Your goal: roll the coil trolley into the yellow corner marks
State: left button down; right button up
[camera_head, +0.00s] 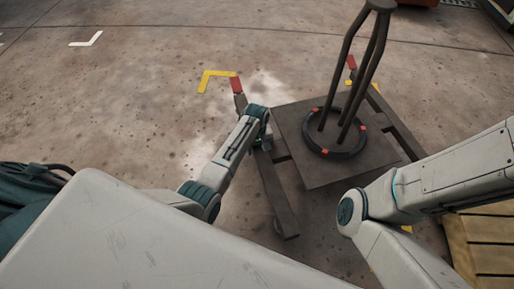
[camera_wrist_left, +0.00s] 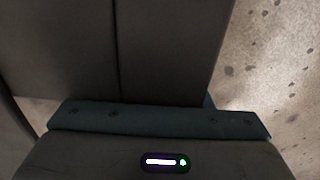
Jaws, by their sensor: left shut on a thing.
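The coil trolley (camera_head: 297,169) has a square brown deck and dark side rails with red far tips. A black ring (camera_head: 345,154) with red patches lies on the deck, with tall dark poles rising from it. Yellow corner marks (camera_head: 206,79) show beside the far left rail tip; other yellow bits (camera_head: 375,87) show by the far right rail and near my right arm. My left gripper (camera_head: 264,143) is at the trolley's left side, shut on it. In the left wrist view a dark trolley surface (camera_wrist_left: 165,45) fills much of the picture. My right gripper is out of view.
A white corner mark (camera_head: 87,40) lies on the floor at the far left. A yellow slatted thing (camera_head: 485,245) stands at the lower right, close to the trolley. The concrete floor left of and beyond the trolley is clear. Dark objects edge the top right.

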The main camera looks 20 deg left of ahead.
pick_arm(q)
jog(key=a+p, duration=0.1)
jog(key=a, duration=1.5)
jog(key=shift+w+a+r+p, duration=0.15)
jog(key=shift+w+a+p, duration=0.15)
jog(key=shift+w+p, duration=0.1)
jog(key=shift+d, duration=0.1)
jog(key=c, duration=0.9)
grip_release()
jog(key=shift+o, duration=1.3)
jog(key=shift+s, duration=0.1)
